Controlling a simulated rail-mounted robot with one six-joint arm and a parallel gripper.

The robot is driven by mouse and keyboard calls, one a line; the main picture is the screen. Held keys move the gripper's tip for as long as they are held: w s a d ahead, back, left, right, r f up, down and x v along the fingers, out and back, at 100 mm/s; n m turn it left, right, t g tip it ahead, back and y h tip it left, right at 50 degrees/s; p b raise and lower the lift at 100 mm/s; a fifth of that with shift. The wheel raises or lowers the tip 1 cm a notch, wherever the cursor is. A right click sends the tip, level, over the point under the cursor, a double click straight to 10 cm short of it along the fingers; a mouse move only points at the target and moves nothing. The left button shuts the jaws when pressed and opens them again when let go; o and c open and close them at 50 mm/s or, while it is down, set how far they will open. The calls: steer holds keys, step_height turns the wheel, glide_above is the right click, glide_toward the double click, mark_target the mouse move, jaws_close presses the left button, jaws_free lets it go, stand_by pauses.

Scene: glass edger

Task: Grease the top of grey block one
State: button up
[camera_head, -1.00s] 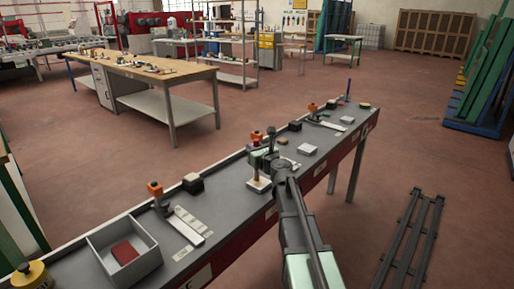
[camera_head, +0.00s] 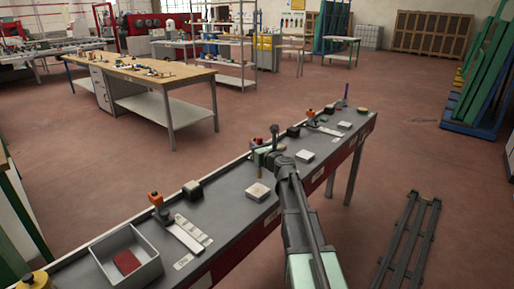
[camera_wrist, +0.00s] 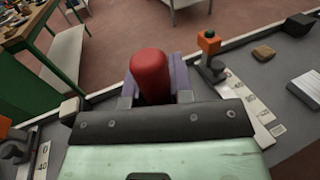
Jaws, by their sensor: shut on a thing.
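My gripper (camera_head: 262,157) is shut on an upright tool with a rounded red top (camera_wrist: 150,75). The red top also shows above the gripper in the head view (camera_head: 257,142). A brown lower end (camera_head: 260,172) points down beneath the gripper. Below it, a small pale grey block (camera_head: 258,191) lies on the bench, with its top facing up. The tool's end appears apart from the block. Two similar pale blocks (camera_head: 305,156) and (camera_head: 345,125) lie farther along; I cannot tell the blocks' numbers. The lower part of the tool is hidden in the wrist view.
The long grey bench (camera_head: 225,215) carries an orange-topped fixture (camera_head: 155,198) with a pale strip, a dark block (camera_head: 192,190) and an open grey bin (camera_head: 103,262) holding a red-brown piece. Another orange-topped fixture (camera_wrist: 208,42) stands near my gripper in the wrist view. A dark rack (camera_head: 405,250) lies on the floor.

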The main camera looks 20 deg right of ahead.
steer(key=shift+r+p, duration=0.95)
steer(key=shift+r, duration=0.5)
step_height(320, 180, up, 3)
steer(key=p, duration=0.3)
steer(key=shift+o, duration=0.6)
steer(key=shift+c, duration=0.6)
steer(key=shift+s, duration=0.1)
